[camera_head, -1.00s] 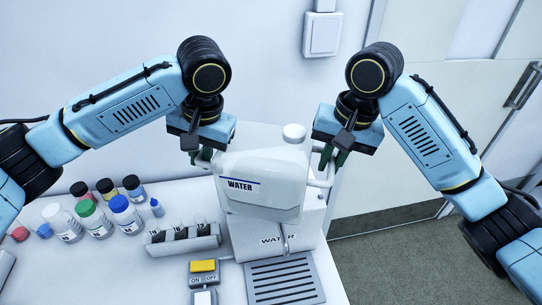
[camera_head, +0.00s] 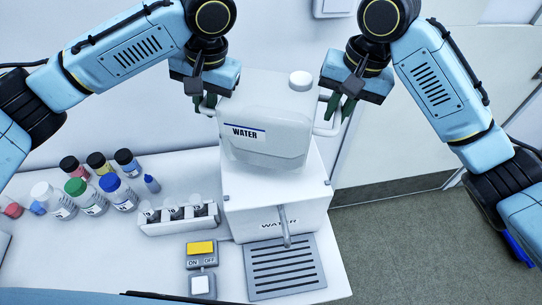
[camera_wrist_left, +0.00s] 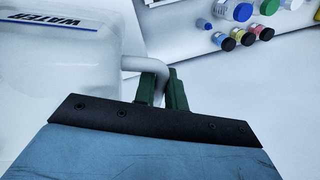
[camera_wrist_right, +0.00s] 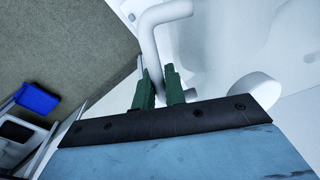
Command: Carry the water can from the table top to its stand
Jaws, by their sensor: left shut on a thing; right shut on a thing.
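The water can (camera_head: 268,135) is white, with a WATER label and a round white cap, and looks upright. It is over the top of its stand (camera_head: 255,205), a white block with a tap; I cannot tell whether they touch. My left gripper (camera_head: 207,104) is shut on the can's left side handle, which also shows in the left wrist view (camera_wrist_left: 148,64). My right gripper (camera_head: 341,108) is shut on the right side handle, seen in the right wrist view (camera_wrist_right: 150,35). The can hides the back of the stand's top.
A drip tray (camera_head: 285,268) lies before the stand. A vial rack (camera_head: 180,224) and an ON/OFF switch box (camera_head: 201,250) are left of it. Several capped bottles (camera_head: 88,198) stand farther left on the white table (camera_head: 110,255). A wall is behind; open floor lies right.

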